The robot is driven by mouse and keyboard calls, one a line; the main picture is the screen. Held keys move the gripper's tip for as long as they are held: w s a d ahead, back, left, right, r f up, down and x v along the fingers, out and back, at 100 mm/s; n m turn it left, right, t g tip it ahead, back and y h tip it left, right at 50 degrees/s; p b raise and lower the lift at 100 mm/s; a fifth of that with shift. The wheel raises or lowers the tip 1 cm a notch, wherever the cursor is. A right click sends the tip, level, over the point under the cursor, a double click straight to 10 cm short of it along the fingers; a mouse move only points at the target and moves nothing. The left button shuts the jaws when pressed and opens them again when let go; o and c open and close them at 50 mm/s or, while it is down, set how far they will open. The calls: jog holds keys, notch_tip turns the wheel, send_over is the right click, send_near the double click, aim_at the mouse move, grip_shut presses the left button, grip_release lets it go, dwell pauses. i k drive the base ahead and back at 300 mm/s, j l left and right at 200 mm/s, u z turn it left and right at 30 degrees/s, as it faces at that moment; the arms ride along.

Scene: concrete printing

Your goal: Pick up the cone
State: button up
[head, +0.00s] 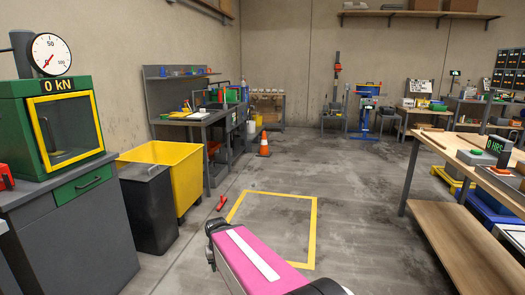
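The orange cone (264,145) with a white band stands upright on the floor in the head view, just right of the grey workbench. It is small and well beyond my arm. My arm, pink with a white stripe, reaches in from the bottom edge. No gripper fingers can be made out, so my gripper is not in view. Nothing hides the cone.
A yellow bin (186,172) and a dark bin (148,206) stand at left, beside a grey cabinet (81,235). A red object (221,203) lies on the floor near a yellow floor outline (316,232). A wooden table (470,172) stands at right. The middle floor is clear.

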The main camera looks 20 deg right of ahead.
aim_at(264, 152)
jog(key=i+l+z, duration=0.3)
jog(key=i+l, duration=0.15)
jog(key=i+l+z, duration=0.35)
jog(key=i, duration=0.3)
jog(key=i+l+z, duration=0.1)
jog(key=i+z, duration=0.2)
jog(key=i, duration=0.25)
jog(key=i+z, duration=0.3)
jog(key=i, duration=0.3)
jog(key=i+z, duration=0.1)
jog(key=i, duration=0.8)
jog(key=i+j, duration=0.15)
jog(key=i, duration=0.75)
jog(key=i+l+z, duration=0.1)
jog(key=i+z, duration=0.15)
jog(key=i, duration=1.55)
jog(key=i+u, duration=0.3)
jog(key=i, duration=0.3)
jog(key=i+u, duration=0.3)
jog(key=i, duration=0.3)
jog(key=i+l+u, duration=0.3)
jog(key=i, duration=0.3)
jog(key=i+u, duration=0.35)
jog(key=i, duration=0.2)
jog(key=i+l+u, duration=0.15)
jog(key=i+u, duration=0.2)
jog(key=i, duration=0.2)
